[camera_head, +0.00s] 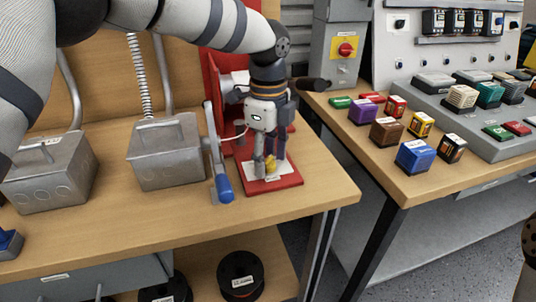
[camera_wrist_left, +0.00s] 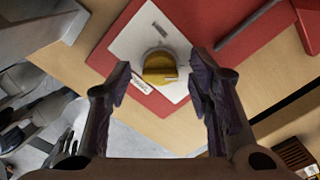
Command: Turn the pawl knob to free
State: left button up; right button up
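The pawl knob (camera_head: 271,166) is a small yellow knob on a white plate (camera_head: 256,171) fixed to a red base (camera_head: 272,187) on the wooden bench. My left gripper (camera_head: 264,170) points down at it in the head view and partly covers it. In the left wrist view the yellow knob (camera_wrist_left: 159,65) lies ahead, between and beyond the two fingertips (camera_wrist_left: 159,75). The fingers are apart and nothing shows between them. Small labels lie beside the knob, too small to read.
A crank with a blue handle (camera_head: 223,188) stands left of the knob, beside a red upright frame (camera_head: 217,75). Grey boxes (camera_head: 165,155) stand further left. A second bench at right holds coloured blocks (camera_head: 415,156). A gap separates the benches.

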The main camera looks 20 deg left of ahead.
pick_arm(q)
grip_shut()
